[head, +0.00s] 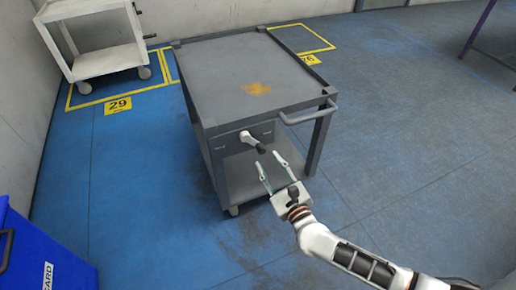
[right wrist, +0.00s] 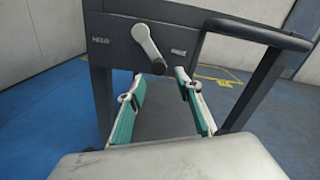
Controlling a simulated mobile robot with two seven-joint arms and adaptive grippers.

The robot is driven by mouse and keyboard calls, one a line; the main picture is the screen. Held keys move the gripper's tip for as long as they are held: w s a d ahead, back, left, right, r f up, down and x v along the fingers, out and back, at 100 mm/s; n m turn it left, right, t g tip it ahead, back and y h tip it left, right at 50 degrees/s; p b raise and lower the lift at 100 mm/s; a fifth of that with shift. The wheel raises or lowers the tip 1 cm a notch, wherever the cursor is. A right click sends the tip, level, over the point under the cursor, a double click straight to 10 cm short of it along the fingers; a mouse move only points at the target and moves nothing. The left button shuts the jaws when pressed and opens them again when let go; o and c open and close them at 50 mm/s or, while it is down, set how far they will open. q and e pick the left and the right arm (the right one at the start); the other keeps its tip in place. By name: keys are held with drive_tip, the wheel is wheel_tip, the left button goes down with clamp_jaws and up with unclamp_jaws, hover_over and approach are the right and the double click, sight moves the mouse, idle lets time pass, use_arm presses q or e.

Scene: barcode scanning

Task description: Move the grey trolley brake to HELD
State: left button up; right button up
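The grey trolley (head: 240,75) stands in the middle of the head view. Its brake lever (head: 252,140) is on the front panel, a pale arm with a dark knob; the right wrist view also shows the lever (right wrist: 147,42). The lever slants down and to the right, away from the HELD label (right wrist: 101,40) at the left. A second label (right wrist: 179,51), too small to read surely, is to its right. My right gripper (head: 268,160) is open and empty, its teal-padded fingers just in front of and below the knob. My left gripper is out of view.
The trolley's push handle (head: 308,115) sticks out at its right front corner. A white trolley (head: 95,40) stands at the back left, and a blue bin (head: 45,255) at the lower left. The floor right of the trolley is clear.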

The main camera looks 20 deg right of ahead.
sight(263, 153)
drive_tip(key=w, duration=0.5)
drive_tip(key=shift+a+b, duration=0.15)
drive_tip(key=shift+b, duration=0.25)
drive_tip(key=shift+w, duration=0.85)
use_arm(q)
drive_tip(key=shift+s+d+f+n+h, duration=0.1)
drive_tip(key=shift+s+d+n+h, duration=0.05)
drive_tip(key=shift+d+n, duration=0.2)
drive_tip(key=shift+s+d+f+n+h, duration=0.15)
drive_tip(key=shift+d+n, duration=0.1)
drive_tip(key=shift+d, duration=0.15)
